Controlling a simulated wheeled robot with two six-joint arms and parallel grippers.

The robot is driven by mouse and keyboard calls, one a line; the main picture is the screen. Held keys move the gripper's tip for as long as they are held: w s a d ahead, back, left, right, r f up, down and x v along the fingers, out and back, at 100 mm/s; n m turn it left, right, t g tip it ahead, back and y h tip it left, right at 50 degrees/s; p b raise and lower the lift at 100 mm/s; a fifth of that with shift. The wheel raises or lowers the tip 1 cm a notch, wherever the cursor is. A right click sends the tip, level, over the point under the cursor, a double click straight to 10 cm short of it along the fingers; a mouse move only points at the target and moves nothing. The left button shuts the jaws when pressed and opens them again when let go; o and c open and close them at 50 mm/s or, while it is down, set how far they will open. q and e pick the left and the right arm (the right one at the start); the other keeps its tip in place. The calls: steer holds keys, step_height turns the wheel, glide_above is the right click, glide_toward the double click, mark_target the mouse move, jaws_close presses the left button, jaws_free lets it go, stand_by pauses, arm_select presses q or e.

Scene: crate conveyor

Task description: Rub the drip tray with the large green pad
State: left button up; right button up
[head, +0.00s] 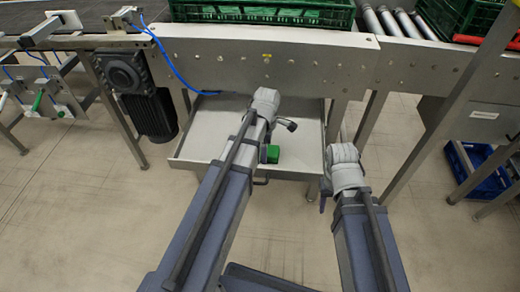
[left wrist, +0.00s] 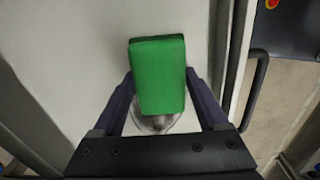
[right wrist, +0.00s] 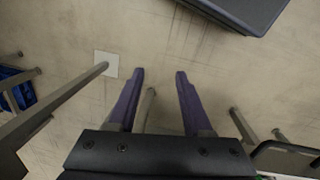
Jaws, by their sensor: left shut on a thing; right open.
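The drip tray (head: 208,130) is a shallow pale grey tray under the conveyor; its bare floor also fills much of the left wrist view (left wrist: 65,50). The large green pad (left wrist: 158,75) is a bright green block between the fingers of my left gripper (left wrist: 159,90), which is shut on it. In the head view the pad (head: 271,153) shows over the tray, partly behind my left arm. I cannot tell whether it touches the tray floor. A clear, glossy patch (left wrist: 155,124) shows at the pad's near end. My right gripper (right wrist: 158,75) is open and empty above bare floor, right of the tray.
A dark handle (left wrist: 256,90) sits on the tray's front edge. A motor (head: 150,112) hangs left of the tray. Green crates (head: 262,12) stand on the conveyor above. A blue crate (head: 482,172) is at the right. The floor in front is clear.

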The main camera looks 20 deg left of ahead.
arm_select(q)
steer(key=shift+f, duration=0.15)
steer(key=shift+s, duration=0.1)
steer(key=shift+s+a, duration=0.15)
steer(key=shift+a, duration=0.8)
steer(key=shift+s+a, duration=0.15)
steer(key=shift+a, duration=0.75)
steer(key=shift+a, duration=0.1)
steer(key=shift+s+a, duration=0.2)
steer(key=shift+a, duration=0.6)
steer(key=shift+s+a, duration=0.2)
steer(key=shift+a, duration=0.6)
steer(key=shift+s+a, duration=0.2)
steer(key=shift+a, duration=0.7)
steer(key=shift+s+a, duration=0.15)
steer(key=shift+a, duration=0.7)
steer(key=shift+w, duration=0.15)
